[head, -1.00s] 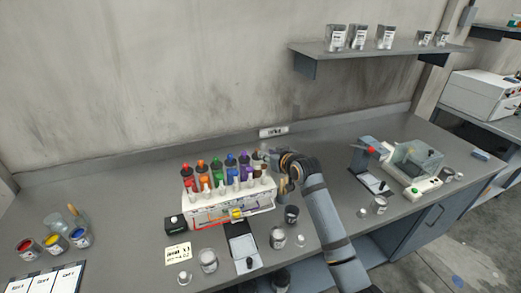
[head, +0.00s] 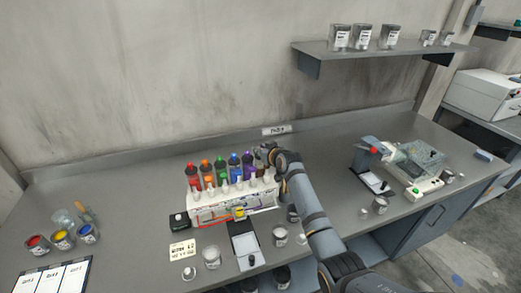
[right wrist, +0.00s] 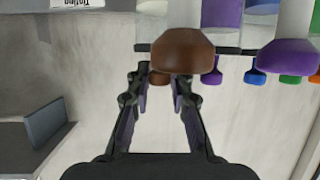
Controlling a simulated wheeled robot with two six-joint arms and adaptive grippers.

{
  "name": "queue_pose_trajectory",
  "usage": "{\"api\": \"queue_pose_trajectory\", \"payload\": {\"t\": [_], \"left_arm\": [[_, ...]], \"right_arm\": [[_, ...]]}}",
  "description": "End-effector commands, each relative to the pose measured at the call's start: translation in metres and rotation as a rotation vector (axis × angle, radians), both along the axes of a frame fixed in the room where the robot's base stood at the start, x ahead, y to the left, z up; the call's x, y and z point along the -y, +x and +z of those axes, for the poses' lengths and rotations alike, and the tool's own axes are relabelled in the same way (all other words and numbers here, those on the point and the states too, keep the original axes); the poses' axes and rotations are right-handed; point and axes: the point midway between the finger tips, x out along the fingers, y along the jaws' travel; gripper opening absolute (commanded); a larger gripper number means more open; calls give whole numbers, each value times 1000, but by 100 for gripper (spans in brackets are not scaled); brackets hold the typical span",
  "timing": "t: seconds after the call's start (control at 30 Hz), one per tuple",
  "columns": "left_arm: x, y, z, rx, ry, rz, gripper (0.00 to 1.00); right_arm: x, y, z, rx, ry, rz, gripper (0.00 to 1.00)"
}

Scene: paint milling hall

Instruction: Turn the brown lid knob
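A brown rounded lid knob (right wrist: 182,50) shows large in the right wrist view, just beyond and above my right fingertips. A second, smaller brown piece (right wrist: 158,78) shows behind, in the gap between the fingers. My right gripper (right wrist: 161,82) is open, its two fingers apart and holding nothing that I can see. In the head view my right gripper (head: 270,156) is at the right end of the rack (head: 215,212) of coloured canisters, and the brown one there is mostly hidden by it. My left gripper is not in view.
A purple knob (right wrist: 290,53) stands close beside the brown one. Grey cans (head: 280,235) and a tray (head: 245,243) stand in front of the rack. A bench device (head: 415,165) is at the right. The bench between the rack and the paint pots (head: 62,238) is mostly clear.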

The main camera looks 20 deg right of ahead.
Motion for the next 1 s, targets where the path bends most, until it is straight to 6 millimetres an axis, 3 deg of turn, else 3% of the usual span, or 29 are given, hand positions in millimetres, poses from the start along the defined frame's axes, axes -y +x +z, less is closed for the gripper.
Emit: {"api": "queue_pose_trajectory", "payload": {"t": [0.13,0.47,0.73,0.87,1.0], "left_arm": [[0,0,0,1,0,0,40],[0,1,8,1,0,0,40],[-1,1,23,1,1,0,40],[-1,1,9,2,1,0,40],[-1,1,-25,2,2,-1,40]], "right_arm": [[0,0,0,0,0,0,0],[0,0,2,-2,0,-30,0],[-2,0,2,-1,1,-183,0],[-3,0,-5,1,2,-295,0],[-3,0,-11,2,4,-423,0]]}}
